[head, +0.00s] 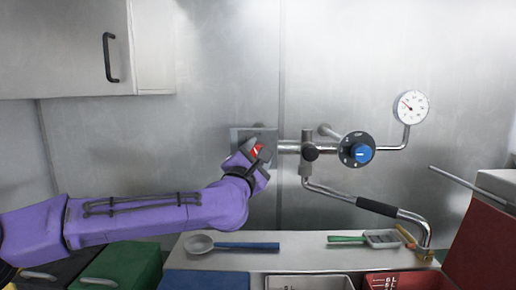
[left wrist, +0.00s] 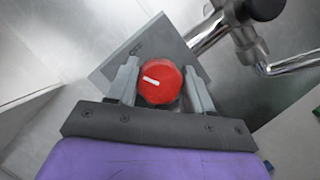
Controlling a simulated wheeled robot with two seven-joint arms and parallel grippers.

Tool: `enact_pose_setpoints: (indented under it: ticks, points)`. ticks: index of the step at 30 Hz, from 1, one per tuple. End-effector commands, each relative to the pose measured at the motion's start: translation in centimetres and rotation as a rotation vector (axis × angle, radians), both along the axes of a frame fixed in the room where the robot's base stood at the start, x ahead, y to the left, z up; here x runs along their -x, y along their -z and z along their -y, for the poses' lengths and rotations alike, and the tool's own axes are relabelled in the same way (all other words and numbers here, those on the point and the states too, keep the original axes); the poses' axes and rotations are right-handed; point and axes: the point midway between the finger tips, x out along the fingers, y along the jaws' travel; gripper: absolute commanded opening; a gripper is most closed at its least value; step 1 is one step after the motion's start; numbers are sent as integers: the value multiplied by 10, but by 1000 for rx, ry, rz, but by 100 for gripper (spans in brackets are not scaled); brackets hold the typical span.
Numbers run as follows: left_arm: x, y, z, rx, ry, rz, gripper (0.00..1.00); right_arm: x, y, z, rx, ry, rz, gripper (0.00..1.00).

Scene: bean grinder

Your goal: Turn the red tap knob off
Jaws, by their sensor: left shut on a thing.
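The red tap knob (head: 257,150) is on a square metal plate (head: 240,135) on the wall, mostly hidden by my left gripper in the head view. In the left wrist view the round red knob (left wrist: 160,82) shows a white mark that runs slightly tilted from horizontal. My left gripper (head: 252,156) is at the knob, with one finger on each side of it, shut on it. In the left wrist view the fingers (left wrist: 161,84) flank the knob. My right gripper is not in view.
A chrome pipe (head: 289,147) runs right from the plate to a blue knob (head: 360,154) and a round gauge (head: 410,107). A spout arm with a black grip (head: 377,206) hangs below. A counter (head: 300,257) below holds a blue-handled ladle (head: 230,246) and a green-handled tool (head: 350,240).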

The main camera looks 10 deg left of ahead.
Motion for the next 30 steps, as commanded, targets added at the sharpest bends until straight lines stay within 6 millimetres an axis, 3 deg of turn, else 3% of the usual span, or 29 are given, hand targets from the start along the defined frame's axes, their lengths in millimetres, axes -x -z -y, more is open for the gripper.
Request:
enact_pose_setpoints:
  ticks: [3, 15, 30]
  points:
    - [0, -5, 0, -101, 0, -21, 20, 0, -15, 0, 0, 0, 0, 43]
    - [0, -3, 0, -371, 0, -77, 20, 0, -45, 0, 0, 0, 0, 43]
    - [0, 0, 0, -469, 0, -96, 20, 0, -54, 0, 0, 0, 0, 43]
